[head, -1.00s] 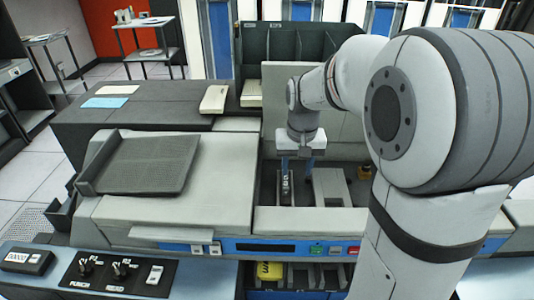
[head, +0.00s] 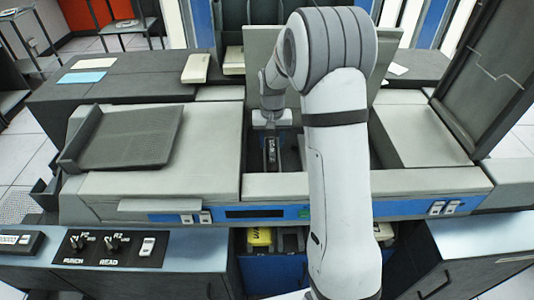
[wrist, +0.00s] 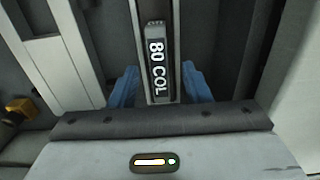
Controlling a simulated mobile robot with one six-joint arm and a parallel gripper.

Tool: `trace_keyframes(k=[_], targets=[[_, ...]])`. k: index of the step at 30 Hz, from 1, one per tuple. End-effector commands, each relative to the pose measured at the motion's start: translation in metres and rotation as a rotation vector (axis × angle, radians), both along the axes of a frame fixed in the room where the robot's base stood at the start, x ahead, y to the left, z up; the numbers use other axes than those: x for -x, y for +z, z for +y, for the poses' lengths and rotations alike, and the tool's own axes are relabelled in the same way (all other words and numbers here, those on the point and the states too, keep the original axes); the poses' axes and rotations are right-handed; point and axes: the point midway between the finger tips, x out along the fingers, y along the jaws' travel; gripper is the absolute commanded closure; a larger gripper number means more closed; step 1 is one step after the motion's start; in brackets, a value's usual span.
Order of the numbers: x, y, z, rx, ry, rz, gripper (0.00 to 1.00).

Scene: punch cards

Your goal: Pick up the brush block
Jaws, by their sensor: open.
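The brush block (wrist: 157,65) is a narrow dark block marked "80 COL" with a grey frame, standing in the machine's open well. In the head view the block (head: 271,155) shows as a small dark upright shape below my wrist. My gripper (wrist: 160,87) is open, with one blue finger on each side of the block in the wrist view. I cannot tell whether either finger touches it. In the head view my gripper (head: 270,137) is low in the well and its fingers are mostly hidden.
Grey rails flank the block inside the well. A yellow part (wrist: 20,106) lies at the left of the wrist view. A raised dark cover (head: 485,75) stands at right. The card hopper plate (head: 130,140) is at left, and a control panel (head: 110,248) is in front.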

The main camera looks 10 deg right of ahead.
Motion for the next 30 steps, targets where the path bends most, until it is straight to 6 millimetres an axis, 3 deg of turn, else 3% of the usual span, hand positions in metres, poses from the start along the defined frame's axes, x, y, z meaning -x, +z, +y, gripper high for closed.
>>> trace_keyframes(k=[5, 12, 28, 30], targets=[[0.0, -0.02, 0.0, 0.0, 0.0, 0.0, 0.56], [0.0, -0.022, -0.001, 0.0, -0.001, -0.001, 0.56], [0.0, -0.021, -0.001, 0.0, -0.002, -0.001, 0.99], [0.0, -0.021, -0.001, 0.0, -0.002, -0.001, 1.0]])
